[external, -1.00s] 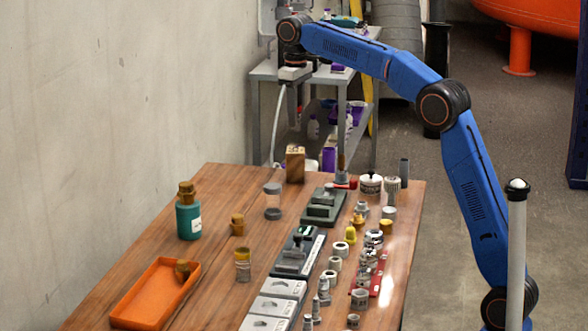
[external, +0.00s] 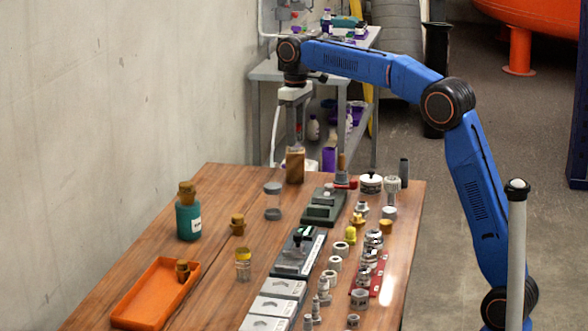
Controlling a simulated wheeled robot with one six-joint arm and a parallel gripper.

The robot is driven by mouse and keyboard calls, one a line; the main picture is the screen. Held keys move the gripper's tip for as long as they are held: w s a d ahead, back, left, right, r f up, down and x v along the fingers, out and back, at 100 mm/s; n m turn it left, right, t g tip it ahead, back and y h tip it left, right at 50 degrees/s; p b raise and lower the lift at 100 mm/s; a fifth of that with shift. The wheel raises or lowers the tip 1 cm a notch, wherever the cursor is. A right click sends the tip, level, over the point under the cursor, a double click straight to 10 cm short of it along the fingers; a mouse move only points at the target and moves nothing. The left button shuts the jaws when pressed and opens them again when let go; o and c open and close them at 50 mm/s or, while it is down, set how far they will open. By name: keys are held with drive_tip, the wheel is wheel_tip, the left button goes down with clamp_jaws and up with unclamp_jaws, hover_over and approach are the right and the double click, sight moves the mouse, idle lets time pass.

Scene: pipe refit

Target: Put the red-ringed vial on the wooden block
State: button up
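The wooden block (external: 295,166) stands upright at the far end of the wooden table, left of the green fixture. My gripper (external: 297,138) points down just above the block's top. Its fingers are small and pale against the shelf behind, so I cannot tell whether they are open, shut or holding a vial. I cannot make out a red ring on any vial.
A teal bottle with a cork (external: 188,218), a loose cork (external: 237,225) and an orange tray (external: 155,292) are on the left. Green and grey fixtures (external: 298,252) and several fittings crowd the right. A metal shelf (external: 268,70) stands behind the table.

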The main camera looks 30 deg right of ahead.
drive_tip(key=shift+o, duration=0.5)
wheel_tip(320, 180, up, 12)
drive_tip(key=shift+r, duration=0.15)
idle(0.3)
